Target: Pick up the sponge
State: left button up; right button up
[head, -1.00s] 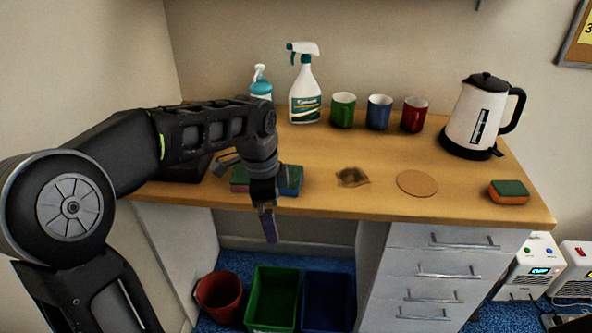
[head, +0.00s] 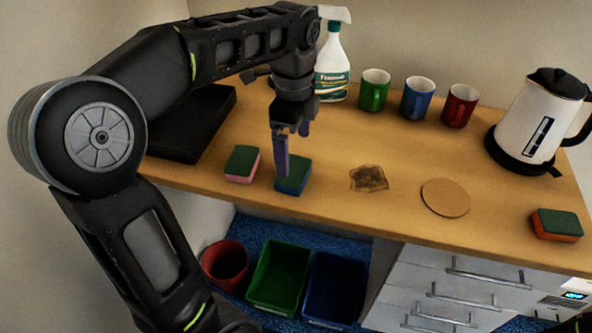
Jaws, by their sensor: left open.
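Three sponges with dark green tops lie on the wooden counter. A pink sponge (head: 241,166) is left of my gripper. A blue sponge (head: 294,180) lies just right of it, partly behind a finger of my left gripper (head: 290,150). An orange sponge (head: 556,226) lies at the far right, near the front edge. My left gripper is open, points down and holds nothing. One purple finger overlaps the blue sponge in the picture; I cannot tell whether they touch. My right gripper does not show.
A brown stain (head: 368,179) and a round coaster (head: 446,197) are on the counter (head: 400,150). A spray bottle (head: 333,65), green mug (head: 374,91), blue mug (head: 417,98), red mug (head: 460,106) and kettle (head: 535,120) stand behind. Bins (head: 279,277) are below.

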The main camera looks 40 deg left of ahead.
aim_at(293, 169)
pick_arm(q)
jog(key=shift+f, duration=1.35)
jog(key=shift+f, duration=2.65)
jog(key=c, duration=1.3)
jog(key=shift+o, duration=0.2)
notch_tip(293, 169, up, 10)
jog(key=shift+r, duration=0.1)
